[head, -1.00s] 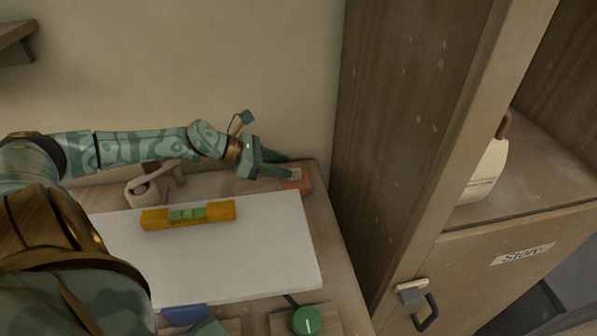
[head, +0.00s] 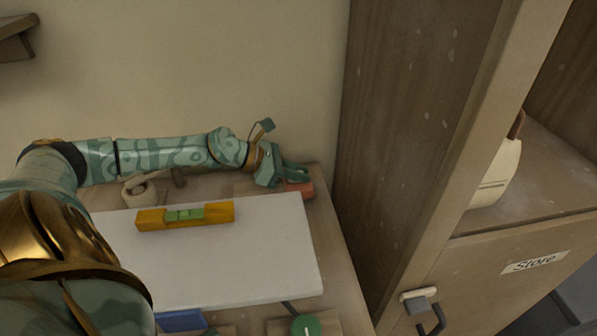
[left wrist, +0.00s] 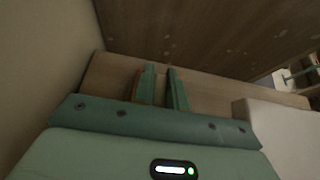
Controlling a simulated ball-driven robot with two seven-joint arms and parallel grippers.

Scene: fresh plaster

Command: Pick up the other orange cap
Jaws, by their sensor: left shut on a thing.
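My left gripper (head: 296,175) is at the far right corner of the bench, with its fingers at a small orange-red thing (head: 301,188) that I take to be the orange cap. The fingers partly cover it, so its full shape is hidden. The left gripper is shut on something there. In the left wrist view the two green fingers (left wrist: 162,75) stand a little apart over the wood, and what they grip is not clear. My right gripper is not in view.
A white board (head: 225,265) covers much of the bench (head: 331,265), with a yellow spirit level (head: 155,219) on it. A green knob (head: 305,326) and a blue thing (head: 182,321) lie in front. A tall wooden cabinet (head: 395,130) stands close on the right.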

